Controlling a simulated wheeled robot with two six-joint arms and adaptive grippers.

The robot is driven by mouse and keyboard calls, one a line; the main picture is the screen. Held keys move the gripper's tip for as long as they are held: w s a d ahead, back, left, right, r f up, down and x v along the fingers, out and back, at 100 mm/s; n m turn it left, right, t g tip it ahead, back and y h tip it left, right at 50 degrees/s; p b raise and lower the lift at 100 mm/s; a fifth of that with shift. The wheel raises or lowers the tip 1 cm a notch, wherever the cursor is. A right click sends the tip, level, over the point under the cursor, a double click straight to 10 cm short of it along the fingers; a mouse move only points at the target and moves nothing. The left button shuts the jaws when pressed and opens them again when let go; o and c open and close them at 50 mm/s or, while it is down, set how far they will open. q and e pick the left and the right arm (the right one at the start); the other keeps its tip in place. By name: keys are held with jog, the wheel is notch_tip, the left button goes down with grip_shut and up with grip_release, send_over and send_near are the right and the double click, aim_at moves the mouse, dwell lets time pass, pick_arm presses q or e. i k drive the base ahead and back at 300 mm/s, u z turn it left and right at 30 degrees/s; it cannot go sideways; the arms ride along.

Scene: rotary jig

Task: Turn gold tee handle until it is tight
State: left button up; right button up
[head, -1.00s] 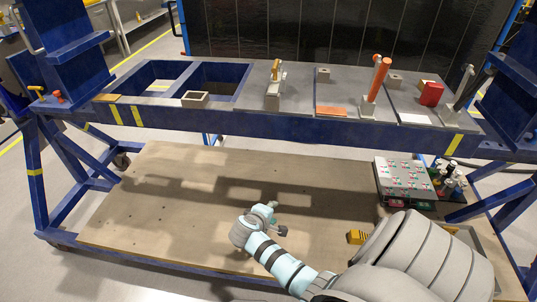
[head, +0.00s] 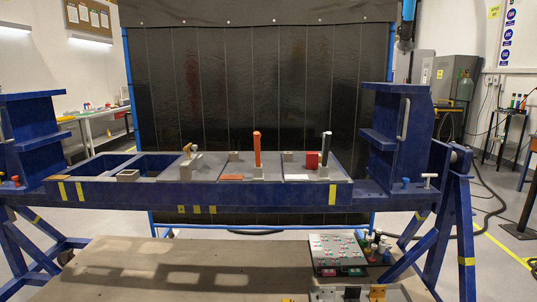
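The gold tee handle is not clearly in view now; the left end of the blue jig frame (head: 110,190), by the left blue post (head: 35,115), is cut by the picture edge. An orange knob (head: 15,180) stands there at the frame's far left. A pale tee handle (head: 429,181) stands upright at the right end, beside a blue knob (head: 405,183); its colour reads white rather than gold. A clamp with a tan-gold handle (head: 188,149) sits on the plate near the middle. Neither of my grippers shows, so I cannot see any contact with a handle.
A button panel (head: 338,251) lies on the wooden deck (head: 150,262) below. A dark curtain (head: 250,90) closes the back.

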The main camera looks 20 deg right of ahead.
aim_at(186, 149)
jog(key=u, duration=1.15)
jog(key=i, duration=1.95)
jog(key=z, duration=0.9)
